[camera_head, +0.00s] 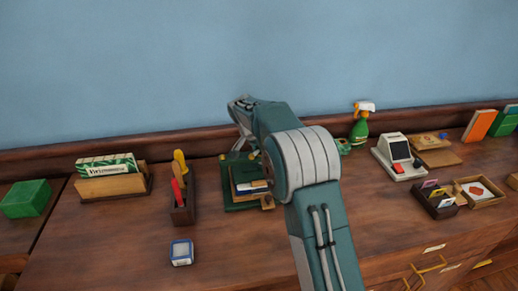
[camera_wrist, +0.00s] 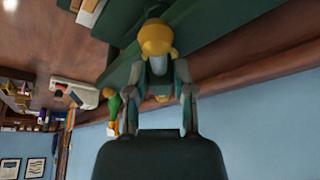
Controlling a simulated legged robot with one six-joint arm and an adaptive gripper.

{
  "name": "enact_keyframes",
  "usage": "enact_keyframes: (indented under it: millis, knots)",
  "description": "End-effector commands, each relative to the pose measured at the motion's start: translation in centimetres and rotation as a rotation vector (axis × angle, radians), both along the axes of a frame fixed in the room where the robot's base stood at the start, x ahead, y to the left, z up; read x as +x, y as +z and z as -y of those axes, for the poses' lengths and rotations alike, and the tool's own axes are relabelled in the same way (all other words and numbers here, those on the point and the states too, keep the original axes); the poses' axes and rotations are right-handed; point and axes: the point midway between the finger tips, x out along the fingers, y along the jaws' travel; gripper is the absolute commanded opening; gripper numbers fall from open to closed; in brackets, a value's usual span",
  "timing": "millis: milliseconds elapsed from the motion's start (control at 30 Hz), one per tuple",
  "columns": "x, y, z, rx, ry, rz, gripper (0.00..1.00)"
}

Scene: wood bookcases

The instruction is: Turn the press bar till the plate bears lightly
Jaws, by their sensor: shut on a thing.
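The press is dark green, in the head view (camera_head: 232,207) on the wooden counter, partly hidden behind my arm. Books or boards (camera_head: 246,172) sit in it. In the wrist view its green frame (camera_wrist: 235,40) fills the top. The press bar shows as a yellow knob (camera_wrist: 156,37) with a grey piece below it. My gripper (camera_wrist: 159,78) is shut on the bar just below that knob. In the head view my arm hides the fingers and the bar. I cannot tell whether the plate touches the books.
Left of the press stand a wooden holder (camera_head: 183,212) with red and yellow handles, and a small blue-and-white box (camera_head: 181,253). To the right are a green spray bottle (camera_head: 360,127), a white card machine (camera_head: 397,155) and card trays (camera_head: 436,204). The front counter middle is clear.

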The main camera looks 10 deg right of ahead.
Motion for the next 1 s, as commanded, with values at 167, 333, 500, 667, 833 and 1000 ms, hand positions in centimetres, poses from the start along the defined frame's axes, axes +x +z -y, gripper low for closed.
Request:
enact_keyframes:
  millis: [167,333,500,667,833,1000]
  knots:
    - [0.1,-0.1,-0.2,0.003,0.001,0.003,0.00]
    - [0.1,-0.1,-0.2,0.004,0.001,0.002,0.00]
    - [0.1,-0.1,-0.2,0.003,0.000,0.002,0.66]
    - [0.0,0.0,-0.1,0.002,-0.001,0.002,0.66]
    - [-0.1,0.2,-0.1,0.002,-0.001,0.002,0.66]
    - [-0.5,2.1,-0.7,0.002,0.000,0.005,0.66]
